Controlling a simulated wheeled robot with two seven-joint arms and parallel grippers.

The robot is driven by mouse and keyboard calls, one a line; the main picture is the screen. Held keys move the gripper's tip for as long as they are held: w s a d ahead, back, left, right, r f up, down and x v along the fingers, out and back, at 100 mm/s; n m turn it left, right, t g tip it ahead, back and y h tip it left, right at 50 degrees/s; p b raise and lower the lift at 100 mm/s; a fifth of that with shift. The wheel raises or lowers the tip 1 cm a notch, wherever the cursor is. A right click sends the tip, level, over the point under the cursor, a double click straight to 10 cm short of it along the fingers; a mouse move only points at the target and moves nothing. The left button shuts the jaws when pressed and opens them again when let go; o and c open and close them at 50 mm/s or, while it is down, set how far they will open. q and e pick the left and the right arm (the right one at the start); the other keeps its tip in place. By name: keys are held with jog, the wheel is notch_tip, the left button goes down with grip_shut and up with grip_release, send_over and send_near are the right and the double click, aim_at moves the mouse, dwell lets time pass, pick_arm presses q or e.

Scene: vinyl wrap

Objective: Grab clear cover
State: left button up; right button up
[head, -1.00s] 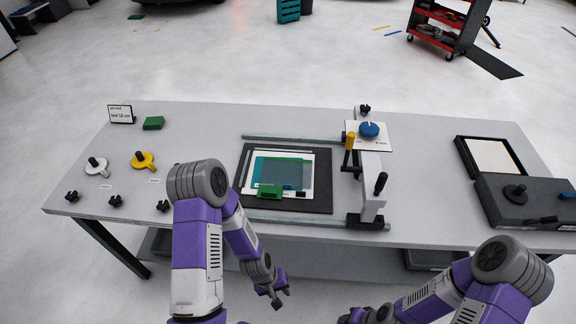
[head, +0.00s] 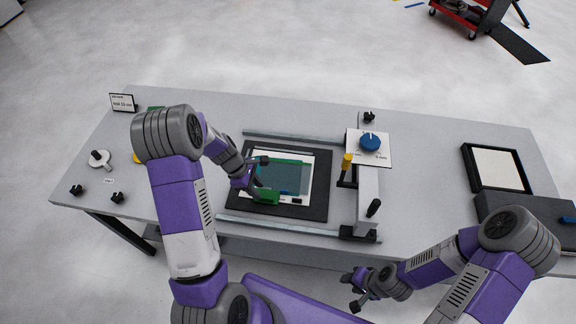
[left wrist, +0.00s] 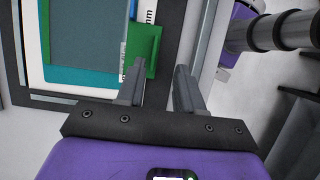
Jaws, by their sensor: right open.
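The clear cover looks like a see-through teal sheet (head: 285,176) on a white panel on the black mat (head: 313,208); I cannot tell its exact edges. In the left wrist view the sheet (left wrist: 85,35) is at the upper left. A green block (head: 267,197) sits at the sheet's near left corner; it also shows in the left wrist view (left wrist: 141,50). My left gripper (head: 262,174) is above the sheet's left side, near the block. Its fingers (left wrist: 158,88) are apart with nothing held between them. My right gripper (head: 355,291) is open, low in front of the table.
A rail frame (head: 290,229) borders the mat, with an upright bracket and yellow handle (head: 347,162) to its right. A blue knob (head: 370,142) stands on a white plate. A black tray (head: 499,168) is at the right. The table's middle right is clear.

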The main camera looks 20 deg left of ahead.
aim_at(268, 198)
pick_arm(q)
jog(key=shift+w+f, duration=0.2)
jog(key=shift+w, duration=0.1)
jog(key=shift+x, duration=0.9)
jog(key=shift+s+d+f, duration=0.15)
jog(key=shift+d+f, duration=0.1)
jog(key=shift+f, duration=0.05)
jog(key=x, duration=0.4)
jog(key=shift+w+f, duration=0.25)
jog(key=shift+w, duration=0.05)
grip_shut()
